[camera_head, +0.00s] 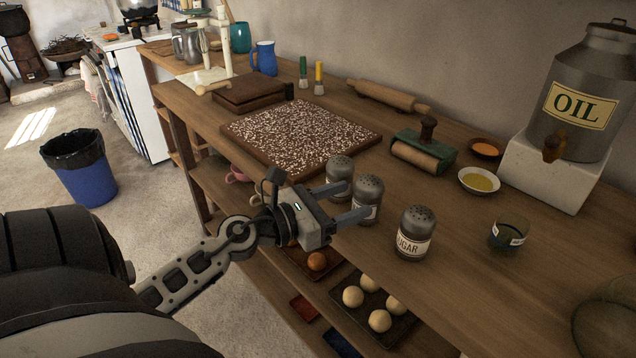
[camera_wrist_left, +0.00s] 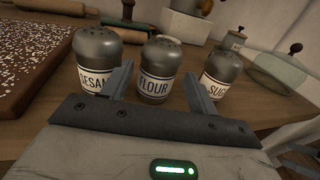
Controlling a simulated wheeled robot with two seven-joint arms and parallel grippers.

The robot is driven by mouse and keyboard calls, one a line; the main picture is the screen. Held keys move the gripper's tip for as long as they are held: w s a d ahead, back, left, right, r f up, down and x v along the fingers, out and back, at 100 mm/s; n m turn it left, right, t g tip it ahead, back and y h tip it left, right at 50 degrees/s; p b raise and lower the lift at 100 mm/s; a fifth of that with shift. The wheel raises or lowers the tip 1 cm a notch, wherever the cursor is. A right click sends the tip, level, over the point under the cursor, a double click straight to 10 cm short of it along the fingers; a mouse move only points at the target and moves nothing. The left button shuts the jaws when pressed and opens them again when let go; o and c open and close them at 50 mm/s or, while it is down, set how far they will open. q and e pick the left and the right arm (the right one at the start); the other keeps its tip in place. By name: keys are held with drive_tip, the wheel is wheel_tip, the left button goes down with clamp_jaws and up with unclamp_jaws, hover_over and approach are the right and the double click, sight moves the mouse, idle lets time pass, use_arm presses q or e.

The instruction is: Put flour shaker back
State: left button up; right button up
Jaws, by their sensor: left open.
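The flour shaker (camera_head: 369,187) is a grey metal shaker with a domed, holed lid. It stands upright on the wooden counter, and its FLOUR label (camera_wrist_left: 154,84) reads clearly in the left wrist view. My left gripper (camera_head: 362,198) is open, with its fingers pointing at the flour shaker, one to each side of it. In the left wrist view the flour shaker appears between the fingertips (camera_wrist_left: 158,72); I cannot tell how deep it sits between them. The sesame shaker (camera_wrist_left: 94,55) stands to its left and the sugar shaker (camera_wrist_left: 222,68) to its right. My right gripper is not in view.
A speckled board (camera_head: 300,133) lies behind the shakers. A roller with a green frame (camera_head: 424,150), small bowls (camera_head: 479,181), a dark labelled cup (camera_head: 508,234) and an oil can (camera_head: 575,100) stand to the right. A lower shelf holds a tray of dough balls (camera_head: 380,320).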

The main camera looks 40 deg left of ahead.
use_arm(q)
drive_tip(key=b+v, duration=0.1)
drive_tip(key=v, duration=0.5)
drive_tip(key=shift+s+b, duration=0.25)
drive_tip(key=shift+b, duration=0.15)
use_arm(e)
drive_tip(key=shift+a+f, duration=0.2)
